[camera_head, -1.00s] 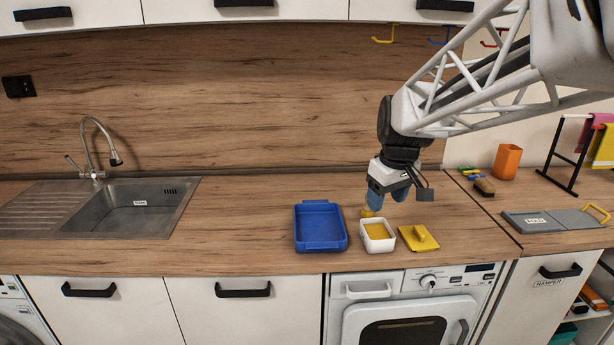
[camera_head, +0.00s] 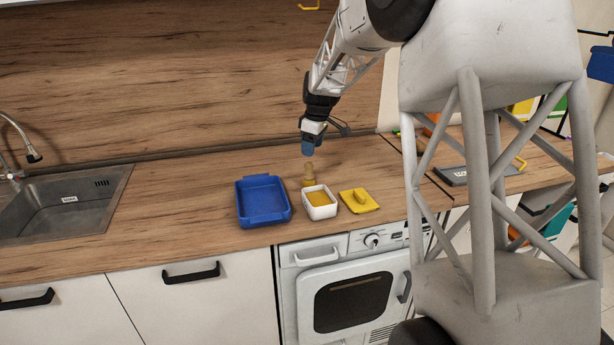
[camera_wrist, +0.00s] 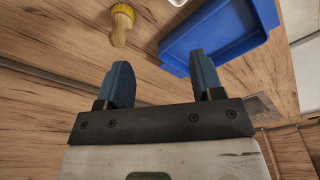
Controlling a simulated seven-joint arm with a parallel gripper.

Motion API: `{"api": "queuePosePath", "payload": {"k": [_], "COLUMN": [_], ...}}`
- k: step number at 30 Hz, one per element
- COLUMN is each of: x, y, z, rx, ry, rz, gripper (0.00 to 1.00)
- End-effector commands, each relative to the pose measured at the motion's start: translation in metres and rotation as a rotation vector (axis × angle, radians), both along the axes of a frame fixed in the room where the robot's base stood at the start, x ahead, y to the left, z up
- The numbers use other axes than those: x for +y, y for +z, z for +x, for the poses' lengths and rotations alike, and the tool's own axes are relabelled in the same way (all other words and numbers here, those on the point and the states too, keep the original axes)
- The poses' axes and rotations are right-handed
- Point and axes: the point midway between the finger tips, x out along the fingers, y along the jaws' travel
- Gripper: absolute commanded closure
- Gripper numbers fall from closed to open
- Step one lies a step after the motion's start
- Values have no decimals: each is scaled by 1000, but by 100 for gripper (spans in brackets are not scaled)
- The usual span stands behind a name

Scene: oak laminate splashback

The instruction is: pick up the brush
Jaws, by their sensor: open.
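The brush (camera_head: 308,174) has a pale wooden handle and a yellow head, and stands on the counter just behind a white tub (camera_head: 319,202) with yellow contents. It also shows at the top of the wrist view (camera_wrist: 122,24), left of the blue tray. My gripper (camera_head: 308,150) is above and behind the brush, apart from it. In the wrist view my two blue fingers (camera_wrist: 160,68) are spread with nothing between them.
A sink (camera_head: 70,205) is at the left. My arm covers much of the right side. Counter left of the tray is clear.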

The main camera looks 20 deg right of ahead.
Motion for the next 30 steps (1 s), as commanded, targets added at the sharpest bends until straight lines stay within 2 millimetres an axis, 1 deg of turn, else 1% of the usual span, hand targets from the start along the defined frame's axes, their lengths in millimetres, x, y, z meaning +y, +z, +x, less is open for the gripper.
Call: {"api": "queuePosePath", "payload": {"k": [1,6,9,12,18,26,30], "x": [-4,-15,-19,-22,-25,-25,-24], "y": [-9,-35,-46,-55,-62,-62,-66], "z": [13,50,66,77,85,85,85], "rx": [3,3,2,1,1,1,2], "ry": [20,94,128,152,172,173,173], "rz": [2,5,8,10,12,12,12], "gripper": [39,39,39,39,39,39,39]}}
